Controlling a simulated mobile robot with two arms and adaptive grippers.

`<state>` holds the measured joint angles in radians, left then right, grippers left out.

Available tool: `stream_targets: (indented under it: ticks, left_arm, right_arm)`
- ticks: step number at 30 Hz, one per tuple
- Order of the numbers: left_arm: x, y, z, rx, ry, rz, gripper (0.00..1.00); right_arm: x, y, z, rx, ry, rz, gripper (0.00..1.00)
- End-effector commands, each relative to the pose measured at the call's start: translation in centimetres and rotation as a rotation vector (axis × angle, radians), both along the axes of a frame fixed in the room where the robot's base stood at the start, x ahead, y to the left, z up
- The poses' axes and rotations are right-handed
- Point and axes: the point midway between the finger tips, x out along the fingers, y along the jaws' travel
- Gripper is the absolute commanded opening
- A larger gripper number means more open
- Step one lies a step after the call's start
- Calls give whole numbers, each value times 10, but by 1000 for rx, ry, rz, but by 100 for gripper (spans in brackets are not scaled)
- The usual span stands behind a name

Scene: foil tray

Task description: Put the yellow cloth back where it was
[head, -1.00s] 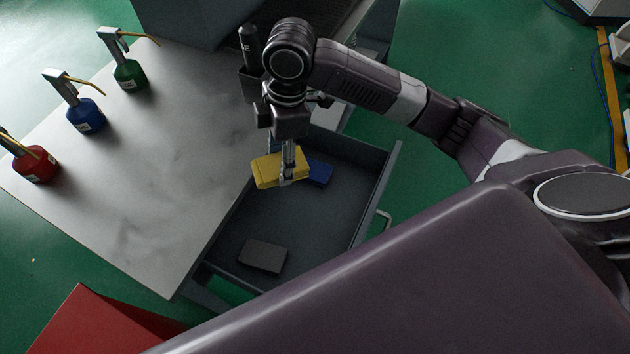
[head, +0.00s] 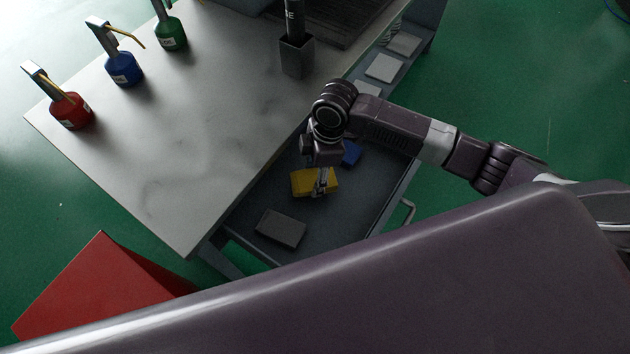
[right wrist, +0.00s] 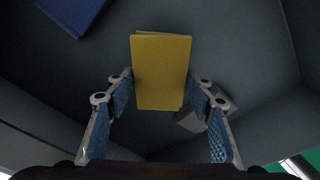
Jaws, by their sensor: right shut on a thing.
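The yellow cloth (head: 306,184) is a folded, block-like pad between the fingers of my right gripper (head: 322,187). In the right wrist view the yellow cloth (right wrist: 162,65) sits between the two blue-padded fingers of the right gripper (right wrist: 160,97), which is shut on it. The cloth is inside the outline of the open drawer (head: 350,222), between a blue cloth (head: 352,153) and a dark grey cloth (head: 281,228). I cannot tell whether it touches the drawer floor. My left gripper is not in view.
The grey worktop (head: 170,150) lies left of the drawer, with red (head: 71,110), blue (head: 123,69) and green (head: 171,35) bottles. A dark holder (head: 297,57) stands near its right edge. Another open drawer with pale blocks (head: 385,67) is farther back. A red box (head: 105,285) is at lower left.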

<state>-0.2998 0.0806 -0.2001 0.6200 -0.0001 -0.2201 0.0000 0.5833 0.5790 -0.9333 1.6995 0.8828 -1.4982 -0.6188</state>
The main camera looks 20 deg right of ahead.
Motion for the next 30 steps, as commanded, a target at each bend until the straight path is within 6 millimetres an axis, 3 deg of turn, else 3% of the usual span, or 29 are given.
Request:
stream_targets:
  ticks: [6,18,19,21,24,30]
  left_arm:
    - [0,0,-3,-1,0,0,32]
    - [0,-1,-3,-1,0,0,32]
    - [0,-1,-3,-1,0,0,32]
    - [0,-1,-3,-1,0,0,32]
    - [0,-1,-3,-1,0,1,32]
    - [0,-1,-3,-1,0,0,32]
  right_arm:
    - [-1,0,-33,-1,3,-1,26]
    - [-1,0,-39,-1,1,0,26]
    - [0,0,-39,-1,1,0,51]
    - [-1,0,-39,-1,1,0,58]
    - [-1,0,-39,-1,1,0,66]
    - [0,0,-38,-1,1,0,66]
